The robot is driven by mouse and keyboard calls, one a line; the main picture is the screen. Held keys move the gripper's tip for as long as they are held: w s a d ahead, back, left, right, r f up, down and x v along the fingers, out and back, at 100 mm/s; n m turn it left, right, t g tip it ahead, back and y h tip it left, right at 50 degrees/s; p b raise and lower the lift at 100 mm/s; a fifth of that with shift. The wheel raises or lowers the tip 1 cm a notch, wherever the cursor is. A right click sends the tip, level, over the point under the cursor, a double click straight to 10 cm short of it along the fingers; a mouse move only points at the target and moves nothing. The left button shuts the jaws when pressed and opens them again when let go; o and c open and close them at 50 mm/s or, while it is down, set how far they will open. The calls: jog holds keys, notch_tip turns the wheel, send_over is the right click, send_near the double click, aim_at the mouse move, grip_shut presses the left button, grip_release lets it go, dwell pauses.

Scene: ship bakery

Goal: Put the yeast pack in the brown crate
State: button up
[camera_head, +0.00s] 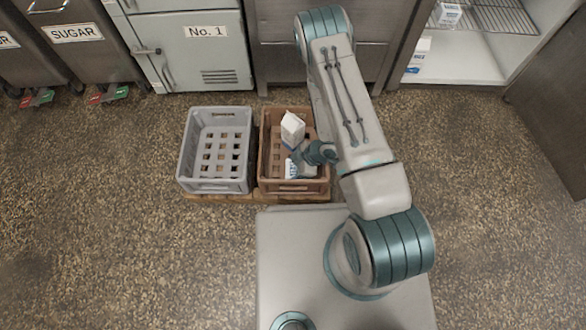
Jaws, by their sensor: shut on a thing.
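A white pack with a blue lower edge (292,127) shows over the crate's middle, tilted. My gripper (301,153) reaches in from the right, over the crate, and appears shut on this yeast pack. A second white and blue shape (293,169) shows lower down within the crate's outline. My wrist partly hides the fingers and the crate's right side. I cannot tell whether the held pack touches the crate's bottom.
A grey crate (187,155) stands just left of the brown one, and its slotted bottom looks empty. Both crates rest on a low wooden base (220,197). White and blue packs (414,70) sit on the shelf at right. The floor to both sides is clear.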

jog(key=o, duration=0.8)
jog(key=shift+f, duration=0.1)
